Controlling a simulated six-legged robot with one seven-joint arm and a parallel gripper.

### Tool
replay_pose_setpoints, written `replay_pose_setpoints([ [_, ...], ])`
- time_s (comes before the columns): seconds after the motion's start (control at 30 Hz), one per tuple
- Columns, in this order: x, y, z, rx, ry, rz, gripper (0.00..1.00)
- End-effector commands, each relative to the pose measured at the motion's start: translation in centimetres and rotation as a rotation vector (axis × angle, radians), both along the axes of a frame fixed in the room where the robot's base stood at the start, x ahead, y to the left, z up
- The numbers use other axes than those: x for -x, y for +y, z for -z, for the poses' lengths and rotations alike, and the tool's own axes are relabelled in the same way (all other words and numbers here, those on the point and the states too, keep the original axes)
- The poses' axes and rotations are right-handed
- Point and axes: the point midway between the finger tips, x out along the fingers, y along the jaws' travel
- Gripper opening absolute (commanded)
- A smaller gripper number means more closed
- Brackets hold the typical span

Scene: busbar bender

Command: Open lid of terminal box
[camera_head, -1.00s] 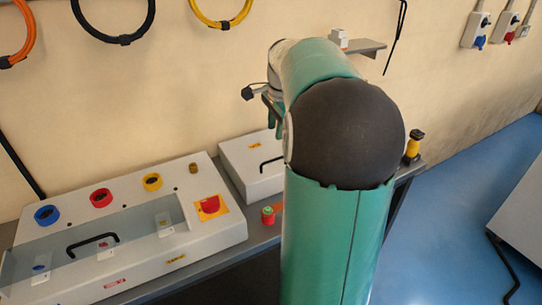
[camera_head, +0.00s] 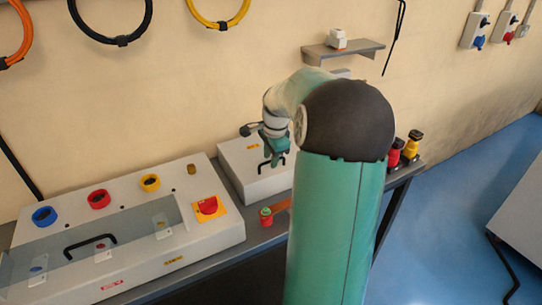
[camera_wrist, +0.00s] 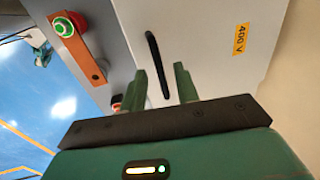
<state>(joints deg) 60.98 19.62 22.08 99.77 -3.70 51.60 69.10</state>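The terminal box (camera_head: 240,165) is a pale box on the bench in the head view, with its lid down. In the wrist view its lid (camera_wrist: 210,40) is a light grey surface with an orange 400 V label. The lid's black bar handle (camera_wrist: 153,55) runs between the two green fingers of my gripper (camera_wrist: 161,75). The fingers are apart, with visible space on both sides of the handle. In the head view my gripper (camera_head: 273,158) points down over the front of the box, and part of the box is hidden behind my arm.
A larger machine panel (camera_head: 130,235) with a clear cover, coloured rings and a red switch stands to the left. A red-green button (camera_head: 266,216) and a copper strip (camera_head: 282,205) lie in front of the box. Red and yellow posts (camera_head: 411,146) stand right. A wall shelf (camera_head: 342,52) is above.

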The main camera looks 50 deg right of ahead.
Motion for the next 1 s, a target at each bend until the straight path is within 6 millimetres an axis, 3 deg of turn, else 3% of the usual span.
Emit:
replay_pose_setpoints([
  [0.03,0.0,0.0,0.0,0.0,0.0,0.0,0.23],
  [0.17,0.0,0.0,0.0,0.0,0.0,0.0,0.0],
  [0.67,-0.4,0.0,-1.2,0.001,-0.002,-0.001,0.0],
  [1.0,-2.4,-0.5,-5.9,0.006,-0.009,-0.005,0.0],
])
